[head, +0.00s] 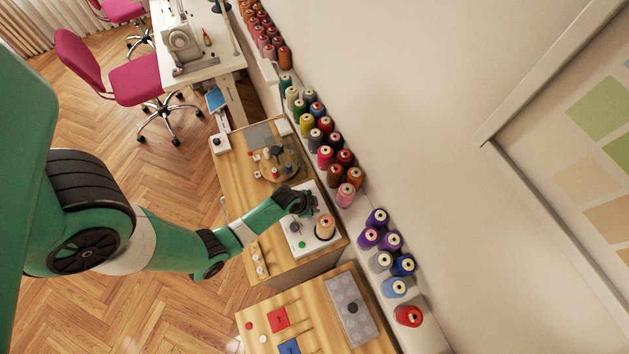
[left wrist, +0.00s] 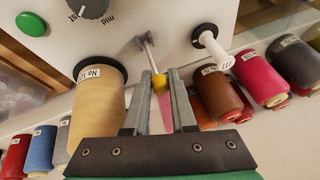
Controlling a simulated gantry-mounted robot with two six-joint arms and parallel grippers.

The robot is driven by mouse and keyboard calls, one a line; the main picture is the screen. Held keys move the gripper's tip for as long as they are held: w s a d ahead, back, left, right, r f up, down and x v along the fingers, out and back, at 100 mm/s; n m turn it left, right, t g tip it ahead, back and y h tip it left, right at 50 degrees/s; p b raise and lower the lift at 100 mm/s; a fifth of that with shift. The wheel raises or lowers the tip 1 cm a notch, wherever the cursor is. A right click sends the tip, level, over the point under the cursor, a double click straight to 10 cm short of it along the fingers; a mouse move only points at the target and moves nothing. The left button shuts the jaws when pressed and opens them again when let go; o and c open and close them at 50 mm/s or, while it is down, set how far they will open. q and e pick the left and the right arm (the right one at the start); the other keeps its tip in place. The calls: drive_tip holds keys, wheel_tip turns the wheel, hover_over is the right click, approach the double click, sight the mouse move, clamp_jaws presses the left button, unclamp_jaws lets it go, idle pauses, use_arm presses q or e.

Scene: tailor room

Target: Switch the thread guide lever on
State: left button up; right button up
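The thread guide lever (left wrist: 150,52) is a thin metal rod with a yellow tip, sticking out of a white panel (left wrist: 170,18) in the left wrist view. My left gripper (left wrist: 160,75) has its two grey fingers apart, with the yellow tip between the fingertips. Small gaps seem to show beside the tip, so it does not look clamped. In the head view my left gripper (head: 302,205) is over the white machine panel (head: 293,228), and it hides the lever. My right gripper is in neither view.
A beige spool (left wrist: 98,105) stands close left of the fingers, and a white peg (left wrist: 212,45) is to their right. A dial (left wrist: 88,8) and green button (left wrist: 31,24) are on the panel. Thread spools (head: 325,140) line the wall.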

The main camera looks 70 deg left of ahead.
use_arm(q)
clamp_jaws()
drive_tip(key=shift+s, duration=0.1)
drive_tip(key=shift+s+f+t+b, duration=0.1)
drive_tip(key=shift+s+t+b, duration=0.25)
drive_tip(key=shift+t+b, duration=0.5)
drive_tip(key=s+t+b, duration=0.1)
drive_tip(key=t+b, duration=0.1)
drive_tip(key=b, duration=0.5)
drive_tip(key=s+t+y+b, duration=0.1)
drive_tip(key=t+b, duration=0.2)
drive_tip(key=b, duration=0.4)
drive_tip(key=s+t+b, duration=0.1)
drive_tip(key=t+b, duration=0.1)
drive_tip(key=b, duration=0.5)
drive_tip(key=shift+s+d+f+n+t+y, duration=0.3)
drive_tip(key=shift+s+t, duration=0.05)
drive_tip(key=shift+s, duration=0.05)
drive_tip(key=shift+r+t+b, duration=0.25)
drive_tip(key=shift+t+b, duration=0.05)
drive_tip(key=shift+b, duration=0.4)
drive_tip(key=o, duration=0.7)
unclamp_jaws()
drive_tip(key=shift+r, duration=0.1)
drive_tip(key=shift+d+r, duration=0.1)
